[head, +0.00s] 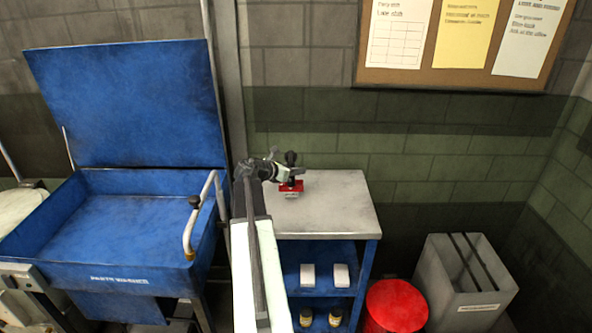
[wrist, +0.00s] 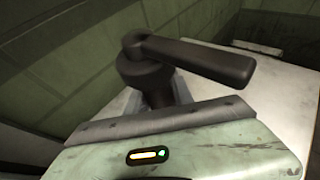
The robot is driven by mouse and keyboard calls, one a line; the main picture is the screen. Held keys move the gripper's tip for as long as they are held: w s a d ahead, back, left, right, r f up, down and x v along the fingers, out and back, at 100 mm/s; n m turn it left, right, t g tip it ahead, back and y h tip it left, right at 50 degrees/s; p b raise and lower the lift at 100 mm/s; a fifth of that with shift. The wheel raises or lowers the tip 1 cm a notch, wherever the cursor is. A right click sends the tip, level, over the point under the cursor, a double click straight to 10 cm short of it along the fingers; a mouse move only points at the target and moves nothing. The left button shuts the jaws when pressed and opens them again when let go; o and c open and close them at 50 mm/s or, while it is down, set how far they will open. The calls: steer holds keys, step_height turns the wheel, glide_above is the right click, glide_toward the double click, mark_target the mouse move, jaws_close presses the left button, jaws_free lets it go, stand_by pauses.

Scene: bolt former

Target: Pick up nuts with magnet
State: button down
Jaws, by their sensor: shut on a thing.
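A red magnet (head: 291,186) with a black handle and a pale grey lower part is over the left part of the grey bench top (head: 340,207). My gripper (head: 286,171) is shut on the magnet's black handle. In the wrist view the handle (wrist: 195,60) rises from between the fingers, with its bar pointing right. The red body is hidden there. I cannot tell whether the magnet touches the bench or hangs just above it. I cannot make out any separate nuts in either view.
An open blue parts washer (head: 130,220) stands left of the bench. Small boxes (head: 325,275) and yellow-labelled jars (head: 320,319) are on the lower shelves. A red bin (head: 396,306) and a grey slotted bin (head: 465,280) stand at right. The bench top's right side is clear.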

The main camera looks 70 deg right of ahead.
steer(key=shift+r, duration=0.1)
step_height(320, 180, up, 8)
steer(key=p, duration=0.8)
stand_by(0.4)
steer(key=shift+s, duration=0.1)
stand_by(0.5)
